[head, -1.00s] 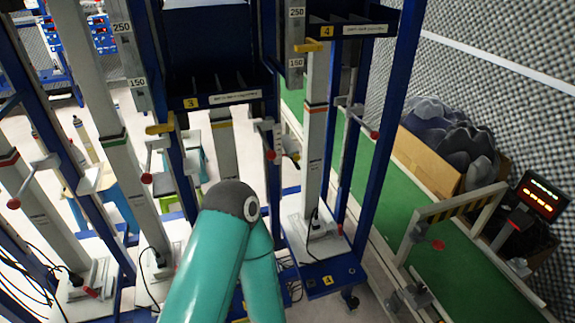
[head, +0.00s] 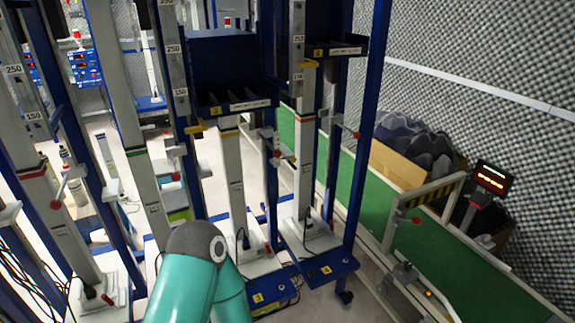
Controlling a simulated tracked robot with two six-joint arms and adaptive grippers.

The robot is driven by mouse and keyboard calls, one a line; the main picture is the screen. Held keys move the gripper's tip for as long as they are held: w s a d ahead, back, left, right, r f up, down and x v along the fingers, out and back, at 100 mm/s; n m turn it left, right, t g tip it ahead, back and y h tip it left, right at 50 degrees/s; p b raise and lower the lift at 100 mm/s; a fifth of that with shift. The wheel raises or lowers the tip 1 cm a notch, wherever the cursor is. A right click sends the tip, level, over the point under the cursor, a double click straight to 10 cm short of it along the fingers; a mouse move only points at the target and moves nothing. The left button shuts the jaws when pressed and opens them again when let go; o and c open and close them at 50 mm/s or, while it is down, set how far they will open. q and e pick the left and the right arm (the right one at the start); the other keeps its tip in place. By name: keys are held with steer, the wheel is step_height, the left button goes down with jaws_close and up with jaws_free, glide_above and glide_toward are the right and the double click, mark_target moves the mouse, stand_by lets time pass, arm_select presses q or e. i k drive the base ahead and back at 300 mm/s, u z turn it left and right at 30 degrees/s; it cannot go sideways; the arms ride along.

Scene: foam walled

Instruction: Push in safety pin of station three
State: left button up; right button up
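Station three shows by a yellow "3" label on its blue bin shelf (head: 238,103) and another on its blue base (head: 262,298). Its pale column (head: 233,170) stands upright behind my teal arm link. A yellow handle-like part (head: 195,129) sits just left of the column's top. A red-tipped lever (head: 277,160) shows to the column's right. I cannot tell which part is the safety pin. Neither gripper is in view; only a teal arm joint with a dark cap shows at the bottom.
Station four (head: 304,160) stands to the right, with its own bin shelf. More columns stand left. A green conveyor (head: 360,200), a cardboard box of dark foam (head: 395,170) and a lit display (head: 491,177) are at right. Cables lie at lower left.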

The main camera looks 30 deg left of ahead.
mark_target(277, 153)
steer(key=u, duration=0.2)
steer(key=i, duration=0.85)
steer(key=z, duration=0.1)
